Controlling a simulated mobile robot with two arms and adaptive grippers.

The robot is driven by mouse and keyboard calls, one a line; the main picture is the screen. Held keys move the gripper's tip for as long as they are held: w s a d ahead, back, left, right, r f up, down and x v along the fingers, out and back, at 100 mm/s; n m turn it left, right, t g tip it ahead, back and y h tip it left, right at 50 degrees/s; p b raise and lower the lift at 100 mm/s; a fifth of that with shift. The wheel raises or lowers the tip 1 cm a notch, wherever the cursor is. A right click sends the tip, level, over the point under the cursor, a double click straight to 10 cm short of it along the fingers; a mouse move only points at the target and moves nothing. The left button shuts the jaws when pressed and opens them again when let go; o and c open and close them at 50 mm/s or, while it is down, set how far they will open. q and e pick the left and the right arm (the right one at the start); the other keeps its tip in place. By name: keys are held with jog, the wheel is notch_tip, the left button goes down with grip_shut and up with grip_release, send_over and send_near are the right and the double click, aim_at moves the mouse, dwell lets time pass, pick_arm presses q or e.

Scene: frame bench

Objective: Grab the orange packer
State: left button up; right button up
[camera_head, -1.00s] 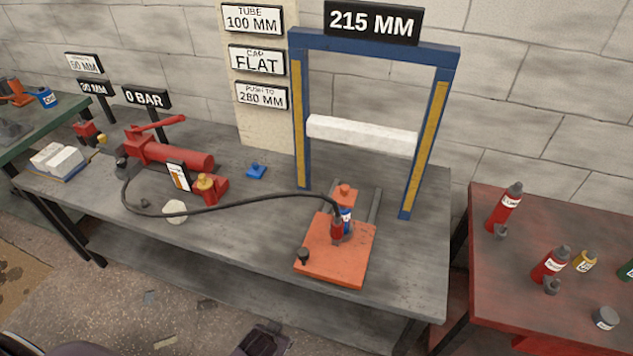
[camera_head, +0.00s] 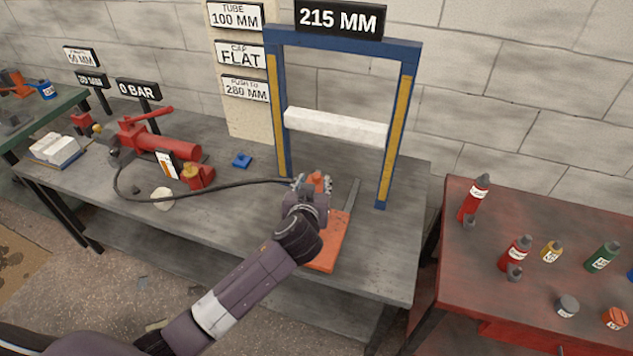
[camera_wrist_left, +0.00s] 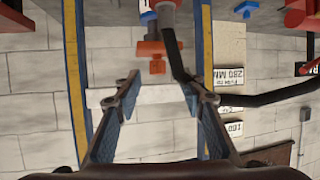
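A small orange piece, which looks like the packer (camera_head: 318,180), sits on top of the jack ram above an orange base plate (camera_head: 335,245). In the left wrist view the orange piece (camera_wrist_left: 150,49) is upside down, just beyond the fingertips and roughly between their lines. My left gripper (camera_head: 312,183) is at the top of the ram; its fingers (camera_wrist_left: 157,76) are spread apart with nothing between them. My left arm hides most of the ram and part of the plate. My right gripper is not in view.
A blue frame (camera_head: 398,130) with a white crossbar (camera_head: 335,125) stands close behind. A black hose (camera_head: 225,190) runs from the red pump (camera_head: 160,145) to the ram. Bottles stand on the red table (camera_head: 480,285) at right, with an orange item (camera_head: 615,318).

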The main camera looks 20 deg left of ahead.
aim_at(316, 177)
pick_arm(q)
jog(key=shift+p+x, duration=0.65)
jog(key=shift+x, duration=1.7)
jog(key=shift+d, duration=0.15)
grip_shut()
